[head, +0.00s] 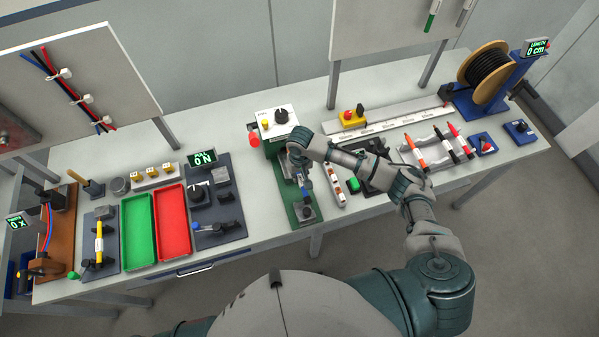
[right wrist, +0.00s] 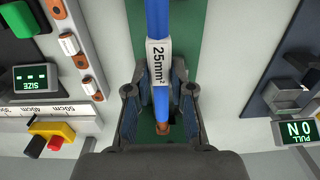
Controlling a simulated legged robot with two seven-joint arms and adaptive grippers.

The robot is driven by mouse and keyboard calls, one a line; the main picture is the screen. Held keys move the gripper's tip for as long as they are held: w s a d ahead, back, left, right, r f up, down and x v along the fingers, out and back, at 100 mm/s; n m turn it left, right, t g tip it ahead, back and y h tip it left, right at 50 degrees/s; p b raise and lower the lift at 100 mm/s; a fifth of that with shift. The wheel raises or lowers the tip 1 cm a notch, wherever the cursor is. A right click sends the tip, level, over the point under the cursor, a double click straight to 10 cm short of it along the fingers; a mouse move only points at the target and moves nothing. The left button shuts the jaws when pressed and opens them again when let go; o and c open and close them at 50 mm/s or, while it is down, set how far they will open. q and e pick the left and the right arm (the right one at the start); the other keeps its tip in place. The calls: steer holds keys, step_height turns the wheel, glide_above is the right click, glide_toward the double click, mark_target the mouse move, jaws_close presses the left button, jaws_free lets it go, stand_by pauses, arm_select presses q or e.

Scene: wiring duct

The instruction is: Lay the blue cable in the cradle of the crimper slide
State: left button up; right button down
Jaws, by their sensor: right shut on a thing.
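My right gripper (head: 303,184) hangs over the green base (head: 310,223) of the crimper (head: 278,121). It is shut on the blue cable (head: 307,195). In the right wrist view, the cable (right wrist: 157,20) runs straight between the fingers (right wrist: 160,100), with a white "25mm²" label and a copper-coloured end (right wrist: 162,129). A grey block (head: 305,212) on the front of the green base looks like the slide's cradle. My gripper and wrist hide much of the slide, so I cannot tell whether the cable touches the cradle. My left gripper is not in view.
Left of the crimper stand a pull tester (head: 202,160) and red (head: 172,222) and green (head: 127,231) trays. Close on its right are a small rack of lugs (head: 335,188) and a green button box (head: 353,185). A cable reel (head: 487,70) stands far right.

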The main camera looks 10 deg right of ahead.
steer(key=shift+a+f+b, duration=0.15)
steer(key=shift+a+f, duration=0.05)
steer(key=shift+f, duration=0.35)
steer(key=shift+a+f+b, duration=0.15)
steer(key=shift+a+f, duration=0.05)
steer(key=shift+f, duration=0.3)
steer(key=shift+a+f+b, duration=0.2)
steer(key=shift+a+f, duration=0.15)
steer(key=shift+f, duration=0.25)
steer(key=shift+a+f+b, duration=0.15)
steer(key=shift+a+f, duration=0.2)
steer(key=shift+f, duration=0.75)
steer(key=shift+d+f, duration=0.25)
steer(key=shift+d, duration=0.65)
steer(key=c, duration=1.2)
jaws_free()
steer(key=shift+a, duration=0.15)
steer(key=shift+o, duration=1.3)
steer(key=shift+a, duration=0.55)
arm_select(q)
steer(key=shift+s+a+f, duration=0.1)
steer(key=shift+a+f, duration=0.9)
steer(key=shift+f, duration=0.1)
arm_select(e)
step_height(320, 180, up, 12)
steer(key=shift+a, duration=0.25)
